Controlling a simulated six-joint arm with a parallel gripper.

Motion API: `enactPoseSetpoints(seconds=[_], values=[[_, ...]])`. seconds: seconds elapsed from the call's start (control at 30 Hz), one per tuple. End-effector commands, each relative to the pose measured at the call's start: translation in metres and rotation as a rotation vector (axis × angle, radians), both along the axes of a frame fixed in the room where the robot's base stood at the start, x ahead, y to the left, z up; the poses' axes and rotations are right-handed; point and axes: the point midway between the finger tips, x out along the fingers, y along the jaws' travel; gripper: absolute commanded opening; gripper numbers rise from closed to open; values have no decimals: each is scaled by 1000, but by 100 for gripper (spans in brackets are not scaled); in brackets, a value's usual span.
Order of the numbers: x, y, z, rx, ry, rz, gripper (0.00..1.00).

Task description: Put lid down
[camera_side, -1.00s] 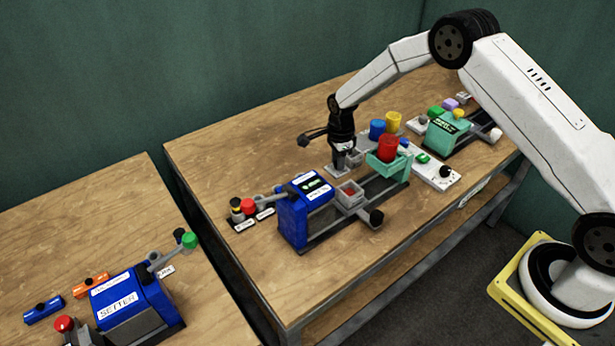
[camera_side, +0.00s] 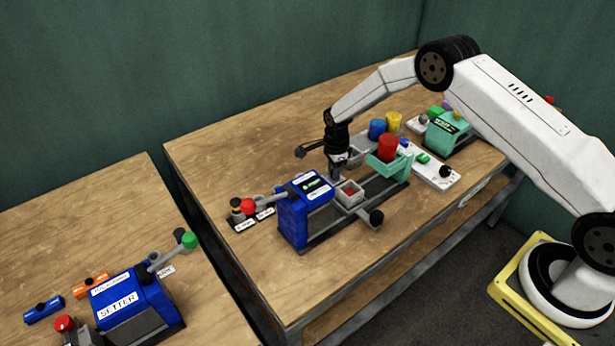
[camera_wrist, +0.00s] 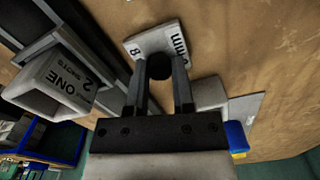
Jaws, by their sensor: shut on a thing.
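The lid (camera_wrist: 150,42) is a pale grey plate with dark lettering and a black knob (camera_wrist: 159,67). In the wrist view my gripper (camera_wrist: 159,75) has its two fingers on either side of this knob, shut on it. The lid sits just beyond the fingertips. In the side view my gripper (camera_side: 338,166) points down beside the open grey box with red contents (camera_side: 350,194), at the near end of the rail. The lid is hardly distinguishable there. I cannot tell whether it touches the table.
The blue press (camera_side: 307,205) stands left of the grey box. A teal tray (camera_side: 384,167) with a red cup (camera_side: 388,148) is to the right. Blue (camera_side: 377,130) and yellow (camera_side: 394,122) cups stand behind. The wrist view shows a labelled grey box (camera_wrist: 55,85).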

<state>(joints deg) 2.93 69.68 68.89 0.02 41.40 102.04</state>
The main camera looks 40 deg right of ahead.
Motion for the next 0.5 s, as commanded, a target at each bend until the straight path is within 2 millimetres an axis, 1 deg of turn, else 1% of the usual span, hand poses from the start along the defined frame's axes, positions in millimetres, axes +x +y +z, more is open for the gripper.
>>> enactPoseSetpoints(seconds=[0.37,0.4,0.47,0.5], values=[[0,0,-3,0,0,0,0],[0,0,-3,0,0,0,40],[0,0,-3,0,0,0,59],[0,0,-3,0,0,0,65]])
